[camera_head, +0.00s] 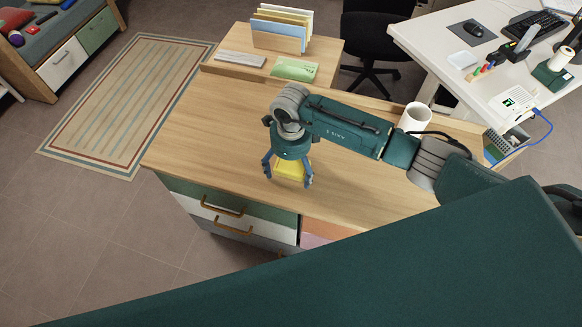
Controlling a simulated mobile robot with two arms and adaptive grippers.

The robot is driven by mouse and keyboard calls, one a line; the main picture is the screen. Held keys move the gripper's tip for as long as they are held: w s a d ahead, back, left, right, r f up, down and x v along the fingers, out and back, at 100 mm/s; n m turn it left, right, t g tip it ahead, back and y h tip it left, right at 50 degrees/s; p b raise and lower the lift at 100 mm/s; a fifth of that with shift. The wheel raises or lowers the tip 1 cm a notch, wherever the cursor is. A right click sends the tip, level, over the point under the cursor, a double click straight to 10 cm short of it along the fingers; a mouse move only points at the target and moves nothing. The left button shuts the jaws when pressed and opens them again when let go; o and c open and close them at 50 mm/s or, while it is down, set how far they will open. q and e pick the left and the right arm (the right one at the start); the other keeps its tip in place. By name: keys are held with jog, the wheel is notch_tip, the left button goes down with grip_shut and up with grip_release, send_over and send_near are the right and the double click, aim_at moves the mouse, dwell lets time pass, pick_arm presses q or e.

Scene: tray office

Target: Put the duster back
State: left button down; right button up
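A yellow item (290,168), possibly the duster, is at the front part of the wooden desk top (210,115). My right gripper (288,177) points down over it, with its two fingers spread apart on either side. The gripper looks open. The gripper's body partly covers the yellow item, so its full shape and any contact with the fingers are hidden. My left gripper is not in view.
A file rack (281,30), a grey slab (240,59) and a green booklet (294,69) are at the back. Drawers (232,212) face the front. The desk's left part is clear.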

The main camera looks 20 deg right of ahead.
aim_at(291, 168)
jog(key=shift+r, duration=0.15)
jog(key=shift+r, duration=0.2)
notch_tip(291, 168, up, 12)
jog(key=b, duration=0.2)
jog(key=shift+f+b, duration=0.15)
jog(key=shift+b, duration=0.15)
